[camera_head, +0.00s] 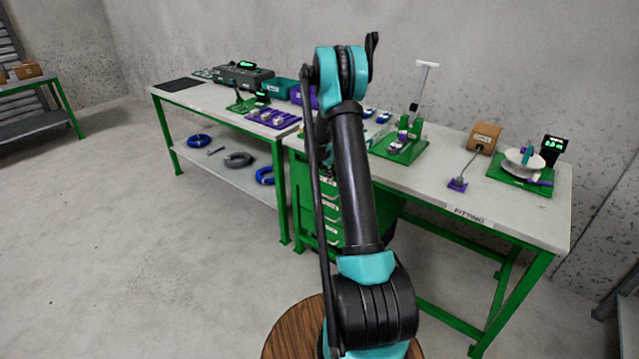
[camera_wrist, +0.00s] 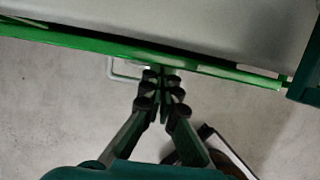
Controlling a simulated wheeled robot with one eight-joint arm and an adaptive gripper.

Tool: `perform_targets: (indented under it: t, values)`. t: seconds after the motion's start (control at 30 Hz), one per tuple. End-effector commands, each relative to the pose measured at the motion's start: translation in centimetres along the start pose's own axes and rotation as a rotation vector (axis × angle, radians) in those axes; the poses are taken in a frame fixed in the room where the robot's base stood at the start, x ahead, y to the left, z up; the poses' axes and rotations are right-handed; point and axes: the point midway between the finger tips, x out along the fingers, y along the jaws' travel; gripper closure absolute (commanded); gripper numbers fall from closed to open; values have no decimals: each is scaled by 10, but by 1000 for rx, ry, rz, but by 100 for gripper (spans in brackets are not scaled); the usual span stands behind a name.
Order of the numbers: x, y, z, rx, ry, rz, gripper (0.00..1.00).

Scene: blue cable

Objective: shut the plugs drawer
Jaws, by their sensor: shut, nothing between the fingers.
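The green drawer cabinet (camera_head: 308,212) stands under the fitting table, with several labelled drawer fronts stacked in it. My arm covers its right part, and the labels are too small to read, so I cannot tell which is the plugs drawer or how far any drawer is out. In the wrist view, my gripper (camera_wrist: 163,75) is shut and empty, with its fingertips at or very close to a long green edge (camera_wrist: 215,70). A pale U-shaped handle (camera_wrist: 122,74) sticks out just left of the fingertips. Contact cannot be told. My gripper is hidden in the head view.
The floor in front is clear.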

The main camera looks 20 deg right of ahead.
Motion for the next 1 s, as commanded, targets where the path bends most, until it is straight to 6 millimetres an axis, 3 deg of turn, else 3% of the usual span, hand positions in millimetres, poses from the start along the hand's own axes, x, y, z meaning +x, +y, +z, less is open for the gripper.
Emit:
perform_targets:
  t: [0.13, 0.4, 0.83, 1.0]
  values:
    - [7, 0, 18, 0, 0, -1, 100]
    - [12, 0, 30, 0, 0, 0, 100]
    - [12, 0, 32, 1, -7, 0, 100]
    - [7, 8, 19, -2, -4, 0, 100]
